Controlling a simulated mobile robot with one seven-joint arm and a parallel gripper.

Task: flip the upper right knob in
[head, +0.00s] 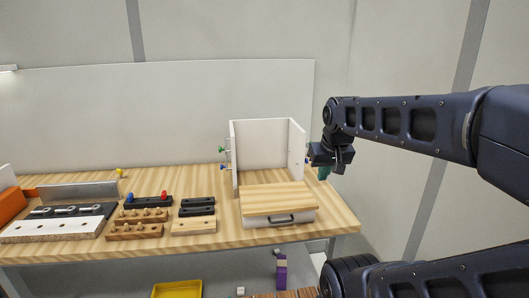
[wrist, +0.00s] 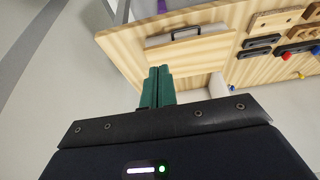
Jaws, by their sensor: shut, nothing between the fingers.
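The white open box fixture (head: 268,142) stands at the back right of the wooden bench. On its left outer side are a green knob (head: 222,149) above and a blue knob (head: 223,166) below. On its right outer side a small blue knob (head: 307,161) shows low down. The upper right knob cannot be made out; my wrist is in front of that area. My gripper (head: 324,173) hangs fingers-down just right of the box's right wall, apart from it as far as I can tell. In the wrist view its green fingers (wrist: 157,73) are together and empty.
A wooden-topped drawer unit (head: 280,200) with a dark handle (head: 282,218) sits in front of the box. Several peg blocks and dark holders (head: 197,206) lie left of it. The bench's right edge is close to my gripper, with free floor beyond.

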